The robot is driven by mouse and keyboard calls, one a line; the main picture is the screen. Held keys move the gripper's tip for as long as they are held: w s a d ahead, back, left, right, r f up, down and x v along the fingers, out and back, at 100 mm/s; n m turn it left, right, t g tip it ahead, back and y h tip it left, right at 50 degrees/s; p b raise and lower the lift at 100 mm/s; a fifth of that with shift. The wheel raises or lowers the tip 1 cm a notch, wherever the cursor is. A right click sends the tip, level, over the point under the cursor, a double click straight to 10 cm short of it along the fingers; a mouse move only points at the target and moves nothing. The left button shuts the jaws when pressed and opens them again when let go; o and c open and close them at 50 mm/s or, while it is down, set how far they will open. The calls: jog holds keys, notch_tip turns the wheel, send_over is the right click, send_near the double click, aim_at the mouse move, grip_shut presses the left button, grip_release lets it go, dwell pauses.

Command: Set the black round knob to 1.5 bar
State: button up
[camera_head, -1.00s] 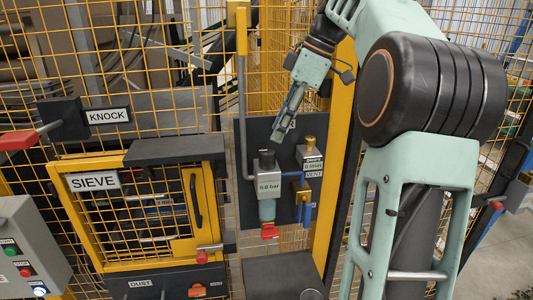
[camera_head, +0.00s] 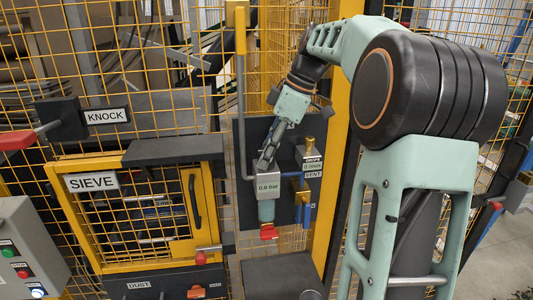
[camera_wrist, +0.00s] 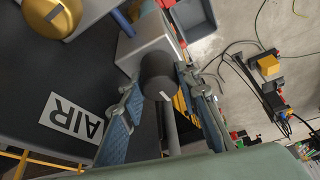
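The black round knob (camera_wrist: 158,75) sits on top of the grey regulator body (camera_wrist: 145,42) in the wrist view. In the head view the regulator (camera_head: 268,185) has a readout that seems to say 0.8 bar, in small print. My gripper (camera_head: 263,165) is at the top of the regulator and hides the knob there. In the wrist view my gripper's fingers (camera_wrist: 157,88) are open, one on each side of the knob. Whether either finger touches it I cannot tell. A white mark shows on the knob's side.
The dark panel also bears the AIR label (camera_wrist: 71,117), a brass-topped vent unit (camera_head: 308,160) close on the right, and a red handle (camera_head: 269,231) below. A grey pipe (camera_head: 242,110) runs down on the left. Yellow mesh fencing surrounds the panel.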

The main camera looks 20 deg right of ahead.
jog(key=c, duration=0.4)
jog(key=m+t+h+b, duration=0.1)
jog(key=m+b, duration=0.1)
jog(key=m, duration=0.2)
jog(key=shift+f+m+b, duration=0.1)
jog(key=shift+m+b, duration=0.2)
jog(key=shift+b, duration=0.05)
jog(key=m+h, duration=0.1)
jog(key=m, duration=0.1)
jog(key=m+t+b, duration=0.1)
jog(key=m, duration=0.2)
jog(key=shift+a+h, duration=0.1)
jog(key=shift+h, duration=0.3)
jog(key=m+h, duration=0.1)
jog(key=m, duration=0.1)
jog(key=m+h, duration=0.1)
jog(key=m, duration=0.1)
jog(key=shift+m+t, duration=0.3)
jog(key=shift+m, duration=0.1)
jog(key=shift+m+h+p, duration=0.55)
jog(key=shift+m+h, duration=0.15)
jog(key=shift+m, duration=1.3)
